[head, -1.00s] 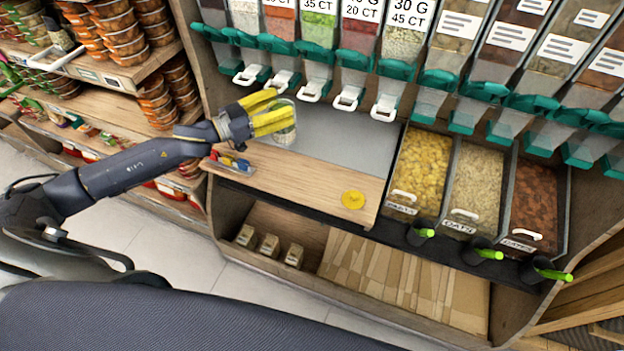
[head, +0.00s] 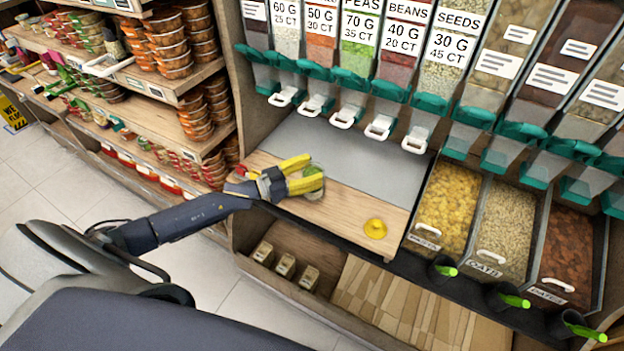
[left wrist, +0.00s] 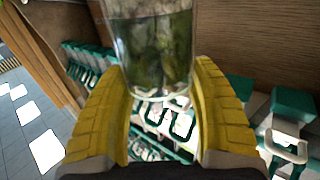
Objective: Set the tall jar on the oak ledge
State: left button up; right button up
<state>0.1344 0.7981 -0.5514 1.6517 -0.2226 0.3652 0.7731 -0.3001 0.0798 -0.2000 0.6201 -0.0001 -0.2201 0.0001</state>
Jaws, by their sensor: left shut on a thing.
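The tall jar (head: 313,171) is clear glass with green contents. It is partly hidden behind the yellow fingers of my left gripper (head: 302,174) in the head view. In the left wrist view the jar (left wrist: 153,45) stands between the two fingers (left wrist: 158,75), which close on its sides. The oak ledge (head: 345,208) is the light wooden strip in front of the grey counter panel. The jar is over the ledge's left-middle part; I cannot tell whether its base touches the wood. My right gripper is not in view.
A yellow lid-like disc (head: 375,228) lies on the ledge to the right of the jar. Dispensers with white handles (head: 343,117) hang behind the grey panel (head: 370,165). Open food bins (head: 447,207) stand at the right. Wood between jar and disc is clear.

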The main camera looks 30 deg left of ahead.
pick_arm(q)
jog(key=shift+f, duration=1.95)
jog(key=shift+f, duration=0.1)
jog(key=o, duration=1.5)
jog(key=shift+f, duration=0.1)
jog(key=shift+o, duration=0.2)
jog(key=v, duration=1.2)
